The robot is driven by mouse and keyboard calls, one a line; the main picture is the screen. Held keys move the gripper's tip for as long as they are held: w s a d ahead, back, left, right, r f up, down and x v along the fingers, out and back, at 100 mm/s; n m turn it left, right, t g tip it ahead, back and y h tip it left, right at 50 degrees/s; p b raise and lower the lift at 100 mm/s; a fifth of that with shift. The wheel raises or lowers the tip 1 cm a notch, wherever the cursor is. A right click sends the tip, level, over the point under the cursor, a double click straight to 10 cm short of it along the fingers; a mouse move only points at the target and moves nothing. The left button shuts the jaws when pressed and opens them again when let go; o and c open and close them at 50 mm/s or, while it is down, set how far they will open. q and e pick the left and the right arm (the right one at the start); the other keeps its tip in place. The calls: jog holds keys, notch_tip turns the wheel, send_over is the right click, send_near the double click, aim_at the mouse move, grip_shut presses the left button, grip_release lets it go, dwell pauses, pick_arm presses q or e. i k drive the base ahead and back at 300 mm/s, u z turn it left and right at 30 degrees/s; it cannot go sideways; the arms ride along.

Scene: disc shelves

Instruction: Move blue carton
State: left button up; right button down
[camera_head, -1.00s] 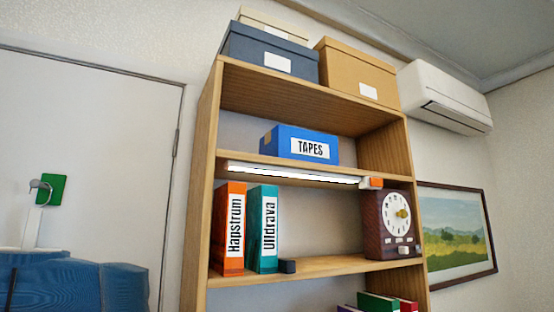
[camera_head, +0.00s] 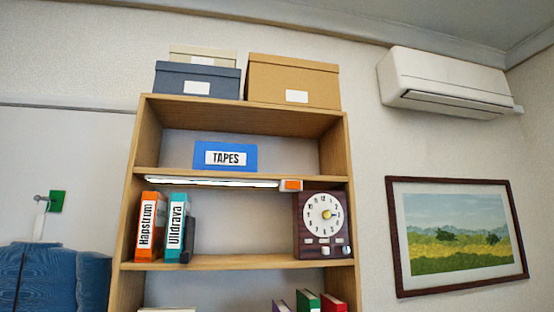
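The blue carton (camera_head: 225,156), with a white label reading TAPES, sits on the upper shelf (camera_head: 305,179) of the wooden bookcase, left of the middle. Its front faces me. No gripper touches it in this view. Neither my left nor my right gripper shows in the head view, so I cannot see whether they are open or shut.
A lit strip lamp (camera_head: 212,183) with an orange end runs under that shelf. Below stand an orange binder (camera_head: 151,226), a teal binder (camera_head: 176,228) and a dark clock (camera_head: 323,224). Boxes (camera_head: 293,80) top the bookcase. A blue padded thing (camera_head: 52,278) is lower left.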

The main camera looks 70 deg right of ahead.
aim_at(213, 156)
jog(key=z, duration=1.25)
